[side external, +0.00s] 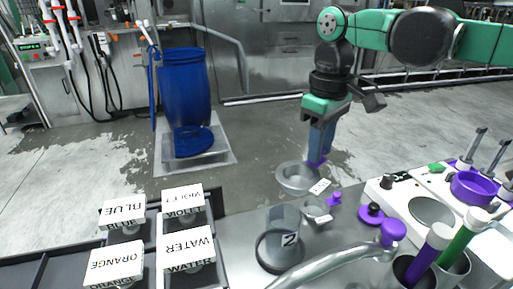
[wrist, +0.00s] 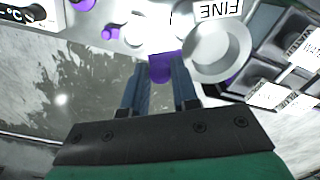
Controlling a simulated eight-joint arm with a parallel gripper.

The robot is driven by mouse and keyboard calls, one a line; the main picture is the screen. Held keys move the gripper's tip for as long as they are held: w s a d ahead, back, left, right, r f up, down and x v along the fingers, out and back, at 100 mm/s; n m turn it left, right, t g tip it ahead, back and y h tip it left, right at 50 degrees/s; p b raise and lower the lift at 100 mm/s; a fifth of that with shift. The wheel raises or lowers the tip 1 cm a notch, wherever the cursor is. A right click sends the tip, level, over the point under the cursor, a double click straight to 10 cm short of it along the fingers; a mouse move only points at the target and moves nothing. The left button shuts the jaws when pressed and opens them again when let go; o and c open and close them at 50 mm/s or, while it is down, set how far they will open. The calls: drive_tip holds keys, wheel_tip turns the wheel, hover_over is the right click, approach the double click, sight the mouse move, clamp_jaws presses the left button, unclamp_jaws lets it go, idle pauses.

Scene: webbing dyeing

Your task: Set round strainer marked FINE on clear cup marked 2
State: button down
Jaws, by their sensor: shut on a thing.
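The round strainer, a grey metal bowl (side external: 292,181) with a white tag, hangs at my fingertips in the side view. In the wrist view its grey ring (wrist: 243,52) carries a tag reading FINE (wrist: 217,9). My gripper (side external: 318,158) points down and is shut on a purple grip (wrist: 161,67) beside the strainer's rim. The clear cup marked 2 (side external: 279,217) stands on the bench, nearer the camera and slightly left of the strainer. Its mouth looks uncovered. I cannot pick the cup out surely in the wrist view.
A smaller grey bowl with a tag (side external: 313,207) stands right of the cup, near a purple knob (side external: 335,199). A curved metal tube (side external: 335,257) crosses in front. White boxes labelled BLUE, VIOLET, ORANGE and WATER (side external: 186,245) sit left. A white machine (side external: 405,205) stands right.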

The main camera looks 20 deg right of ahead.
drive_tip(key=shift+w+a+f, duration=0.3)
drive_tip(key=shift+a+f, duration=0.15)
drive_tip(key=shift+a, duration=0.2)
drive_tip(key=shift+f, duration=0.2)
wheel_tip(320, 180, down, 7)
idle(0.6)
drive_tip(key=shift+c, duration=0.5)
unclamp_jaws()
drive_tip(key=shift+r, duration=0.1)
drive_tip(key=shift+r, duration=3.4)
